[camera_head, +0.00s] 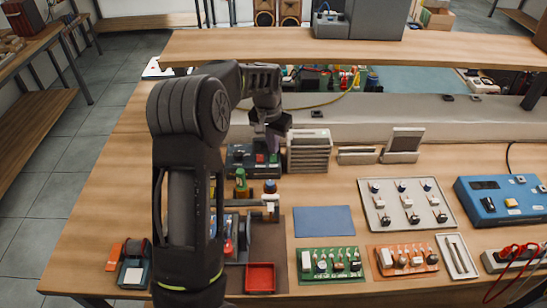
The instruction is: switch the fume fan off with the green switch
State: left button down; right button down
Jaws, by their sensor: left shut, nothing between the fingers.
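My left gripper (270,142) reaches over the table from the left and points down, its fingers shut and empty. Just below it is a dark switch box (238,166) with small coloured switches. My left arm hides part of the box's left side. I cannot clearly pick out the fume fan. My right gripper is not in view.
A grey finned block (308,152) stands just right of the switch box. Small bottles (241,186) stand in front of it. A blue mat (323,221), a green circuit board (330,264) and a red tray (260,277) lie nearer. A raised shelf (300,46) spans the back.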

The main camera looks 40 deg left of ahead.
aim_at(273, 155)
pick_arm(q)
jog(key=shift+f+b, duration=0.6)
jog(key=shift+f, duration=0.25)
jog(key=shift+r, duration=0.15)
jog(key=shift+r+p, duration=2.45)
jog(key=shift+r, duration=1)
